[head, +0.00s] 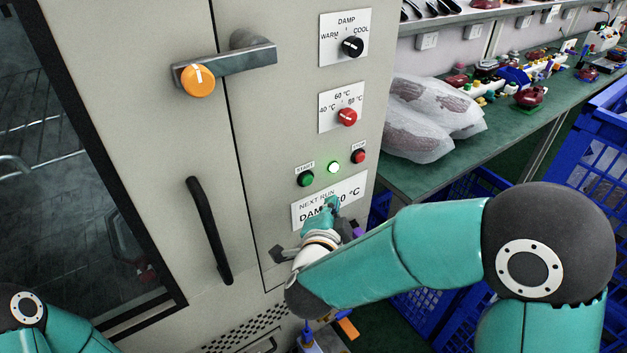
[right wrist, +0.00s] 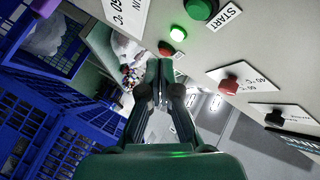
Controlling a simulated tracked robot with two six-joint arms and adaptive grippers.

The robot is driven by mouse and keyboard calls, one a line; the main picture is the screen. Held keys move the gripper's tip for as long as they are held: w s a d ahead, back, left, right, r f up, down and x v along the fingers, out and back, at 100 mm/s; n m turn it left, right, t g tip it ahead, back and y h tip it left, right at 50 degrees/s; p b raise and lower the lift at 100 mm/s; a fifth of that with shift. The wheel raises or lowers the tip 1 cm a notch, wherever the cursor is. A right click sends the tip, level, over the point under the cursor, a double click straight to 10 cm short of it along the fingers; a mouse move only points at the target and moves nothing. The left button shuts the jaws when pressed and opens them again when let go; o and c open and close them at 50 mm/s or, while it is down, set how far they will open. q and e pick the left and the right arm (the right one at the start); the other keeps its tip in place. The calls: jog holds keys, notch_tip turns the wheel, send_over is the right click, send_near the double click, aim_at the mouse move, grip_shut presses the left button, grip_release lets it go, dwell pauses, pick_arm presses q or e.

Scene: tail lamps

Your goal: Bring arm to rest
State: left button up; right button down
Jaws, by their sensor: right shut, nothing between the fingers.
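My right arm reaches in from the right in the head view. Its gripper (head: 333,205) is shut and empty in front of the cabinet's control panel, and it partly covers the white label (head: 343,196) there. In the right wrist view the closed fingers (right wrist: 159,75) point past the panel, with nothing between them. A green lamp (head: 333,167) is lit between the green START button (head: 305,179) and a red button (head: 358,156). I cannot tell how far the fingertips stand from the panel. Of my left arm only a link shows at the bottom left; its gripper is out of view.
The cabinet has a black DAMP knob (head: 352,46), a red temperature knob (head: 347,117), an orange knob (head: 198,80) and a black door handle (head: 209,231). Bagged items (head: 425,117) lie on the green bench (head: 425,180). Blue crates (head: 600,140) stand at right.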

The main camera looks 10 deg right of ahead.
jog(key=shift+d, duration=0.1)
jog(key=s+d+f+n+g, duration=0.1)
jog(key=d+f+g, duration=0.15)
jog(key=f, duration=0.55)
jog(key=s+d+f+n+g+y, duration=0.1)
jog(key=s+d+f, duration=0.1)
jog(key=d+f, duration=0.35)
jog(key=s+d+f+n+g, duration=0.1)
jog(key=d+f+g, duration=0.1)
jog(key=f, duration=0.7)
jog(key=s+a+f+n+g+y, duration=0.2)
jog(key=s+a+f+n+y, duration=0.2)
jog(key=s+f, duration=0.45)
jog(key=s+a+f+n+g+y, duration=0.4)
jog(key=s+a+n, duration=0.3)
jog(key=s+a, duration=0.2)
jog(key=s+g+y, duration=0.1)
jog(key=s, duration=0.1)
jog(key=shift+s+a+f+g, duration=0.25)
jog(key=shift+s+f+g, duration=0.1)
jog(key=shift+f, duration=0.05)
